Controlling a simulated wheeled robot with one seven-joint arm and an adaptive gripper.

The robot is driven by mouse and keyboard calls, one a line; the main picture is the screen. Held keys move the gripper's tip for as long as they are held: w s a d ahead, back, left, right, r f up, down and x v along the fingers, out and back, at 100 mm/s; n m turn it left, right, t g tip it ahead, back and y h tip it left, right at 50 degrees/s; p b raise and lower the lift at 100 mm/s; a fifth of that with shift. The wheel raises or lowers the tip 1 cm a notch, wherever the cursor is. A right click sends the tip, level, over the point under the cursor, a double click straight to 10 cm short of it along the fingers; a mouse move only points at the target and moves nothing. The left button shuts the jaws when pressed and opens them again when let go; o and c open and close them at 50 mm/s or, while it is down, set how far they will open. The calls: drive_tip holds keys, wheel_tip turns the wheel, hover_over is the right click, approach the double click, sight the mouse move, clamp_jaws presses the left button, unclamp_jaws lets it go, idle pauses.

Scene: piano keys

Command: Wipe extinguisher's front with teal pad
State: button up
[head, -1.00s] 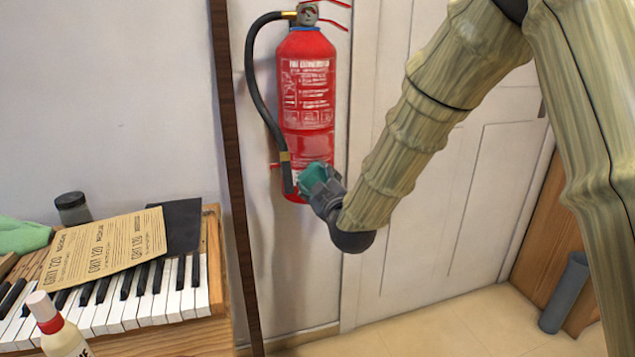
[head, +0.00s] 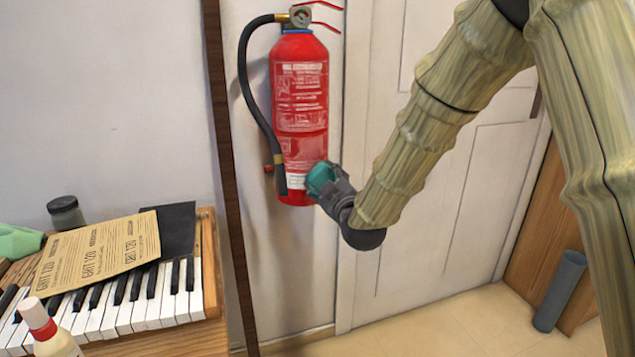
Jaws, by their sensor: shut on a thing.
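The red fire extinguisher (head: 300,100) hangs upright on the wall, with white printed text on its front and a black hose down its left side. My gripper (head: 326,186) is shut on the teal pad (head: 320,177) at the lower right of the extinguisher's front. The pad overlaps the extinguisher's right edge in the picture; I cannot tell whether it touches. A small white label shows just left of the pad. The gripper hides the cylinder's lower right edge.
Piano keys (head: 150,300) stand at the lower left with sandpaper sheets (head: 95,255), a dark jar (head: 66,213), a green cloth (head: 18,241) and a glue bottle (head: 52,330). A dark wooden post (head: 232,180) stands left of the extinguisher. A grey cylinder (head: 559,290) is at right.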

sight(310, 183)
drive_tip(key=shift+w+d, duration=0.15)
drive_tip(key=shift+w, duration=0.05)
drive_tip(key=shift+s+a+r, duration=0.1)
drive_tip(key=shift+s+a, duration=0.15)
drive_tip(key=shift+a, duration=0.8)
drive_tip(key=shift+s+a, duration=0.25)
drive_tip(key=shift+a, duration=0.75)
drive_tip(key=shift+c, duration=0.4)
drive_tip(key=shift+s, duration=0.1)
drive_tip(key=shift+s, duration=0.2)
drive_tip(key=shift+v, duration=2.75)
drive_tip(key=shift+d, duration=0.2)
